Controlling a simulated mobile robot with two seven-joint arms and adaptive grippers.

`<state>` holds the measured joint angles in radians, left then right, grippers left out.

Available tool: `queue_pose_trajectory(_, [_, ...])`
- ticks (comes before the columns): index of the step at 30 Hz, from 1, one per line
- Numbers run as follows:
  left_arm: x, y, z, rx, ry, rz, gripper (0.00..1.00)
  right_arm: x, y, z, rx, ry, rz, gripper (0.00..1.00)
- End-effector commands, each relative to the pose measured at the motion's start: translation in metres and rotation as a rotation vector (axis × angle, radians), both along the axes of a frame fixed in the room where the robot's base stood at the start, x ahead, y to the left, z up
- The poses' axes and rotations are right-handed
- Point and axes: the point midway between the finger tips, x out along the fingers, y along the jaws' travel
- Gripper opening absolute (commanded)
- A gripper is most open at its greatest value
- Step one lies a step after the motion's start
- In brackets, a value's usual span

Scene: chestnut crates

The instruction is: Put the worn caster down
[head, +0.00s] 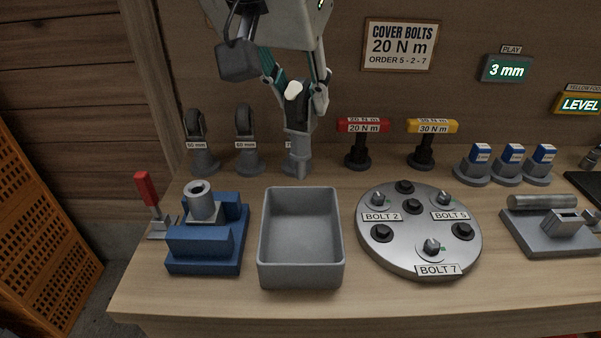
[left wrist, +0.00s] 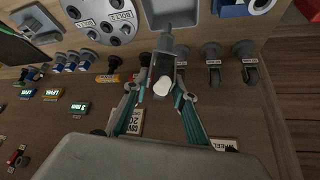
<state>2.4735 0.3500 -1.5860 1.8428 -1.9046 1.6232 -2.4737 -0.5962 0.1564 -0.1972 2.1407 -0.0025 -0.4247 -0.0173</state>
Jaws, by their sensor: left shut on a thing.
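My left gripper (head: 296,88) is shut on the worn caster (head: 298,142), whose pale wheel sits between the fingers and whose grey fork and stem point down. In the left wrist view the gripper (left wrist: 158,92) closes around the caster's white wheel (left wrist: 162,87), with the grey fork beyond it. The caster hangs upright in front of the third caster post, mostly hiding it. A grey open bin (head: 301,281) stands at the front of the bench, looks empty, and also shows in the left wrist view (left wrist: 168,24). My right gripper is not in view.
Two casters on stands (head: 197,140) (head: 246,140) are left of the held one. Red (head: 362,126) and yellow (head: 432,127) torque tools stand to the right. A blue fixture (head: 206,246) and a round bolt plate (head: 397,256) flank the bin. A sign (head: 400,45) hangs behind.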

Motion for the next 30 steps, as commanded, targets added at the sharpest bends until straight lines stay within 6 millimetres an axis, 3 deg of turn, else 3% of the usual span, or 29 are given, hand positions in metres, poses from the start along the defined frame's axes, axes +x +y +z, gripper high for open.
queue_pose_trajectory(1, [0.002, 0.000, -0.020, 0.000, 0.008, -0.003, 0.00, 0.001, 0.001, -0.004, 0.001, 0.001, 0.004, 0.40])
queue_pose_trajectory(3, [0.002, 0.000, -0.037, 0.000, 0.008, -0.003, 0.00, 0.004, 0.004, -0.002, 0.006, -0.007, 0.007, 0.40])
queue_pose_trajectory(9, [0.001, 0.000, -0.072, -0.001, 0.004, -0.002, 0.00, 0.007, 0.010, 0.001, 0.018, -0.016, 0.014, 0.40])
queue_pose_trajectory(17, [0.000, 0.000, -0.086, -0.001, -0.002, -0.001, 0.00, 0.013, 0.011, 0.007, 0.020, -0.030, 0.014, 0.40])
queue_pose_trajectory(24, [0.000, 0.000, -0.122, 0.000, 0.004, -0.001, 0.00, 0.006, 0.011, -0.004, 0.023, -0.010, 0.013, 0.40])
queue_pose_trajectory(30, [0.000, 0.000, -0.122, -0.002, -0.005, 0.000, 0.00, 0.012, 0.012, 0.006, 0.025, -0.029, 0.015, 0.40])
